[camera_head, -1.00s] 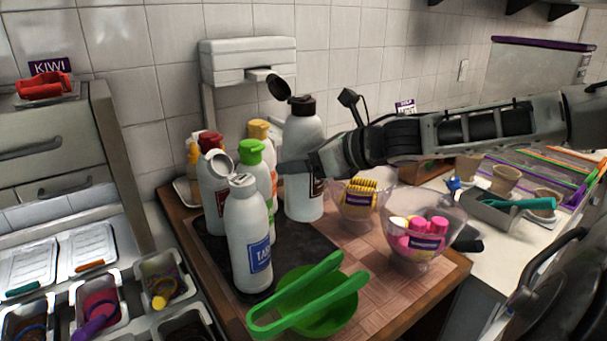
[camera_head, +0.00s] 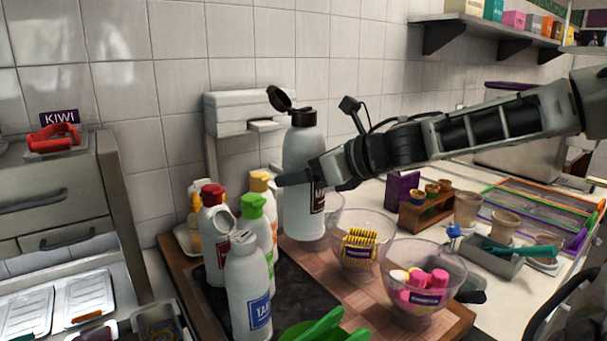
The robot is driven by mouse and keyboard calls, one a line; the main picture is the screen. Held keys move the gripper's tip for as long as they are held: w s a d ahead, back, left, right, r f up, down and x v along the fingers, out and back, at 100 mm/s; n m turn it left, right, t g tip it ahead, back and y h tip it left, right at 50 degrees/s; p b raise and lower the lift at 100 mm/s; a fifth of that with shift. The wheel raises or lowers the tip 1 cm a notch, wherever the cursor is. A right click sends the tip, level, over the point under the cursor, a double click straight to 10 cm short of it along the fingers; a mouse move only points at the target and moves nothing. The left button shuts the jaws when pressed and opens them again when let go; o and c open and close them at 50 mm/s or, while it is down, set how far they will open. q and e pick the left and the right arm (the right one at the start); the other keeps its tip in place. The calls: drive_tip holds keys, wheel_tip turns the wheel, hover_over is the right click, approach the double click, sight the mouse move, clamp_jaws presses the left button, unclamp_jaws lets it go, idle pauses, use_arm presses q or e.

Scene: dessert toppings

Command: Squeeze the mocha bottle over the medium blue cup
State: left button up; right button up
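A tall white bottle with a dark brown label and an open dark flip cap (camera_head: 303,190), which looks like the mocha bottle, is upright and raised above the wooden board. My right gripper (camera_head: 305,180) reaches in from the right and is shut on the bottle's body. One finger shows across its front left side; the other is hidden. Several beige cups (camera_head: 467,208) stand on the counter at right. I cannot make out a medium blue cup in this view.
Several other squeeze bottles, including a white one with a blue label (camera_head: 248,290), crowd the board's left. Clear bowls with yellow (camera_head: 340,225) and pink (camera_head: 390,270) contents sit right of the held bottle. A wall shelf (camera_head: 490,32) hangs at upper right.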

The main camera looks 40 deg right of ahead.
sight(303, 139)
drive_tip(key=shift+r, duration=3)
